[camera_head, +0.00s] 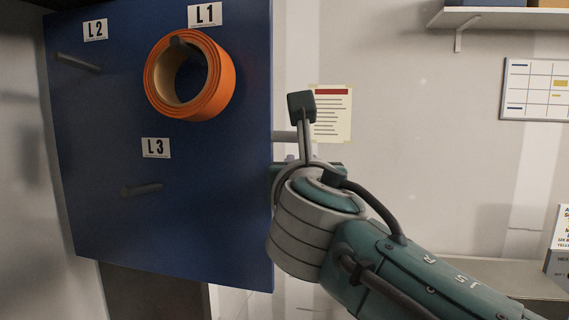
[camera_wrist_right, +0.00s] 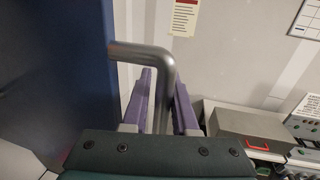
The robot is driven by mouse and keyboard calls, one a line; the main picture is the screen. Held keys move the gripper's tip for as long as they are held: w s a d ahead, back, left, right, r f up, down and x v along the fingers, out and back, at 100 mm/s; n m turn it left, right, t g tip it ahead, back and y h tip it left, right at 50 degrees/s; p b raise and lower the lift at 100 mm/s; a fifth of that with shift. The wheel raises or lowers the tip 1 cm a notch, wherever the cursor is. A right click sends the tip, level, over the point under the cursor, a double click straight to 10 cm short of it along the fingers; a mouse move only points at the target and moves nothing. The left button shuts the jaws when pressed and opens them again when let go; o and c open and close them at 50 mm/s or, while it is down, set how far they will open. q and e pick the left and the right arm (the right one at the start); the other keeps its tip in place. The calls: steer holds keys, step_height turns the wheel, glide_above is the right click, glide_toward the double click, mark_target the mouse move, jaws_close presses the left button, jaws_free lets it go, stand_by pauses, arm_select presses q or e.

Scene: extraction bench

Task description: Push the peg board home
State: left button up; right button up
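The blue peg board (camera_head: 200,190) fills the left of the head view, and its blue face shows at the left of the right wrist view (camera_wrist_right: 50,70). An orange ring (camera_head: 160,75) hangs on its peg by label L1. A grey bent handle (camera_head: 285,136) sticks out from the board's right edge. In the right wrist view the handle (camera_wrist_right: 138,51) bends down between the purple fingers of my right gripper (camera_wrist_right: 163,95). One finger is on each side of the bar; whether they press on it is unclear. My left gripper is out of view.
Bare pegs stand by labels L2 (camera_head: 78,63) and L3 (camera_head: 142,189). A wall shelf (camera_head: 490,17) is at the upper right. A grey box with a red handle (camera_wrist_right: 250,128) stands on a bench right of my gripper.

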steer(key=o, duration=0.4)
steer(key=shift+a, duration=0.2)
steer(key=shift+s+a+b, duration=0.2)
steer(key=shift+s+b, duration=0.25)
steer(key=shift+s, duration=2.05)
steer(key=shift+s+a+b, duration=0.15)
steer(key=shift+s+b, duration=0.3)
steer(key=shift+s, duration=2)
